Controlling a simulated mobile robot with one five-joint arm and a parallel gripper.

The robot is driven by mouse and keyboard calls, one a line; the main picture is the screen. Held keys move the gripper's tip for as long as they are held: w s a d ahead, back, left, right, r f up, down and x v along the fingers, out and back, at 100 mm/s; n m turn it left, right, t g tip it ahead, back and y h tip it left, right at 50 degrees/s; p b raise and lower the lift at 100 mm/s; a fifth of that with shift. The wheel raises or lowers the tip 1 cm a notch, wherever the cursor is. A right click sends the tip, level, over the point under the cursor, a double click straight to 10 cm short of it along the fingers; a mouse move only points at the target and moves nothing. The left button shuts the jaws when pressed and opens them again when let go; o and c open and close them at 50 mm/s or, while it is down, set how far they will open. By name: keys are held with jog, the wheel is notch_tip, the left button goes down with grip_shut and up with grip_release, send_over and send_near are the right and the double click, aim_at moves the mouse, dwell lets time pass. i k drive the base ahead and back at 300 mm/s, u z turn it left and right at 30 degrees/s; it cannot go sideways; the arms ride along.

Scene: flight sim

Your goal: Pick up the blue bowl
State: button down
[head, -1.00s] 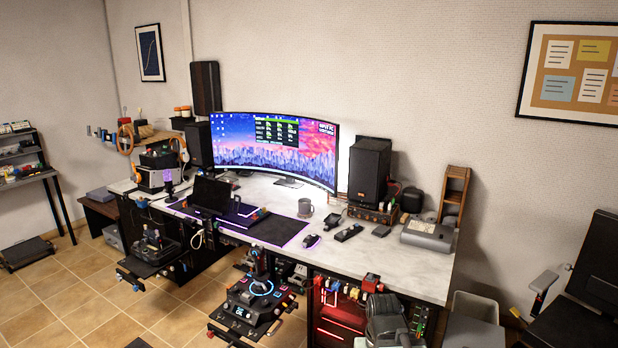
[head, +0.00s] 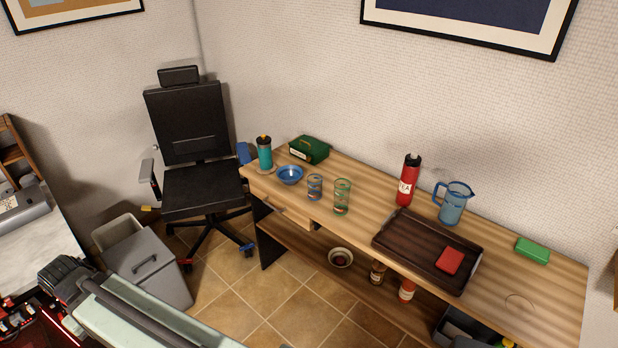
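The blue bowl (head: 290,176) sits upright near the left end of the wooden table (head: 365,205), in the head view. It stands close to the table's front edge. A teal bottle (head: 264,153) is just behind and left of it, and a green case (head: 309,149) is behind and right. A small blue-patterned glass (head: 314,187) stands close to its right. I see nothing in the bowl.
A taller glass (head: 342,197), red bottle (head: 406,180), blue pitcher (head: 454,203) and dark tray (head: 404,237) stand further right. A black office chair (head: 190,150) and grey bin (head: 150,267) are left. Tiled floor (head: 270,297) is open in front of the table.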

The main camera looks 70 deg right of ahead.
aim_at(290, 175)
jog(key=z, duration=1)
jog(key=i, duration=0.4)
jog(key=u, duration=3.45)
jog(key=k, duration=0.4)
